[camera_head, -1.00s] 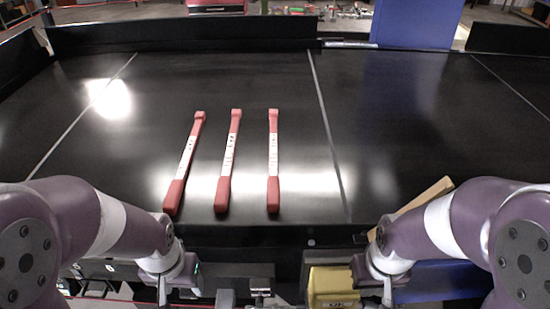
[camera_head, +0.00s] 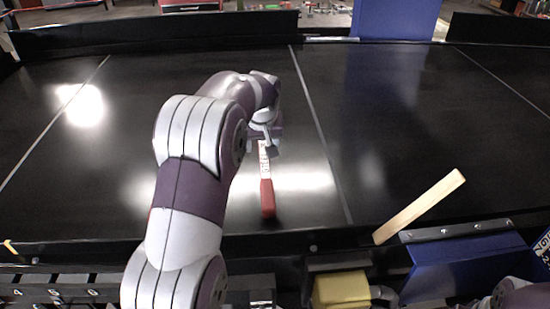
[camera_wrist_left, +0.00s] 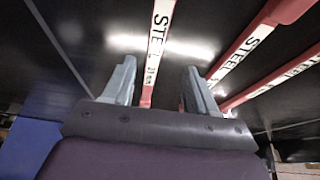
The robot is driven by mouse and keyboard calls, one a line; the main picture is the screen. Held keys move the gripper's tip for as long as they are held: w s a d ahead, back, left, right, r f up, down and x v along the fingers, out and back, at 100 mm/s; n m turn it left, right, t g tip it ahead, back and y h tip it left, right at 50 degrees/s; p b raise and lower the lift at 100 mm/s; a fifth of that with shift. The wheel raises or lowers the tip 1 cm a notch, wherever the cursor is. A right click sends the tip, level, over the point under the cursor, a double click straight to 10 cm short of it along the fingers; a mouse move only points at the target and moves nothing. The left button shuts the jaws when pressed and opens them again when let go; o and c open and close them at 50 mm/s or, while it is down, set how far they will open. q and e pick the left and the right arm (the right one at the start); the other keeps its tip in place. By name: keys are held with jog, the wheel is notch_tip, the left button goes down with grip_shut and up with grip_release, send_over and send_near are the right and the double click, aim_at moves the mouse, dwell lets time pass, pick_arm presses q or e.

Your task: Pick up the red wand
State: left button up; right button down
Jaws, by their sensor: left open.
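A red wand (camera_head: 267,195) with a white label lies on the black conveyor in the head view; its far end is hidden by my left gripper. My left gripper (camera_head: 268,146) is open above this wand's upper part. In the left wrist view, the open fingers of my left gripper (camera_wrist_left: 160,82) stand either side of a labelled red wand (camera_wrist_left: 157,35), seen between them. Two more red wands show to the right there, a nearer one (camera_wrist_left: 240,50) and a farther one (camera_wrist_left: 288,74). My left arm hides these two in the head view. My right gripper is out of view.
A pale wooden bar (camera_head: 420,206) leans at the conveyor's front edge, beside a blue box (camera_head: 465,265). A yellow object (camera_head: 341,290) sits below the edge. The conveyor (camera_head: 420,120) is clear on the right. A blue panel (camera_head: 395,18) stands at the back.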

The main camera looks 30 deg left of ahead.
aim_at(264, 160)
pick_arm(q)
jog(key=p+x, duration=0.1)
jog(key=x, duration=0.1)
jog(key=p+x, duration=0.1)
jog(key=x, duration=0.2)
jog(key=p+x, duration=0.1)
jog(key=x, duration=0.1)
jog(key=shift+w+d+f+p, duration=0.1)
jog(key=shift+d+f+p, duration=0.2)
jog(key=shift+f+p, duration=0.05)
jog(key=shift+a+f, duration=0.1)
jog(key=shift+f, duration=0.05)
jog(key=shift+w, duration=0.1)
grip_shut()
